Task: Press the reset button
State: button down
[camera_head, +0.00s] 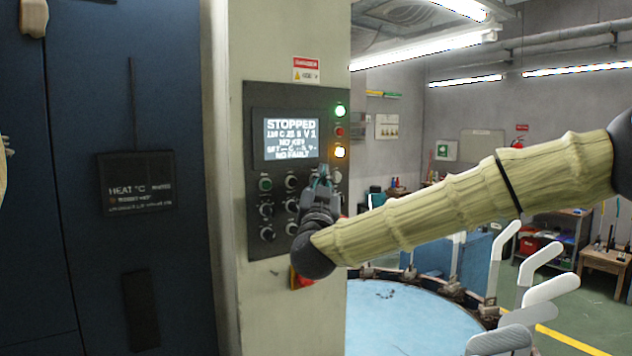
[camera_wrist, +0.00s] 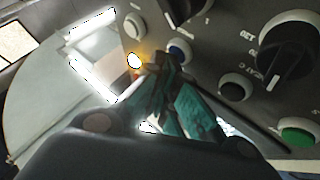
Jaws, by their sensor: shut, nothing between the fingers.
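The grey control panel (camera_head: 254,105) stands on a pale column, its screen (camera_head: 291,138) reading STOPPED and NO FAULT. My gripper (camera_head: 323,170) is shut and empty in front of the panel's upper button row. In the wrist view my gripper's fingertips (camera_wrist: 163,62) are close to a blue button (camera_wrist: 180,48); I cannot tell whether they touch it. No label reading reset is legible; my gripper hides part of the row.
Black selector knobs (camera_head: 267,233) sit below the buttons, and another knob (camera_wrist: 288,50) juts out in the wrist view. Green (camera_head: 340,111) and amber (camera_head: 340,152) lamps glow. A red and yellow device (camera_head: 302,276) is below the panel. A round table (camera_head: 400,320) with white forms stands right.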

jog(key=shift+s, duration=0.1)
jog(key=shift+s+d+b, duration=0.4)
jog(key=shift+s+d, duration=0.1)
jog(key=shift+s, duration=0.1)
jog(key=s+d+b, duration=0.1)
jog(key=s, duration=0.1)
jog(key=s+d, duration=0.2)
jog(key=shift+b, duration=0.35)
dwell(0.3)
jog(key=shift+f, duration=0.1)
dwell(0.4)
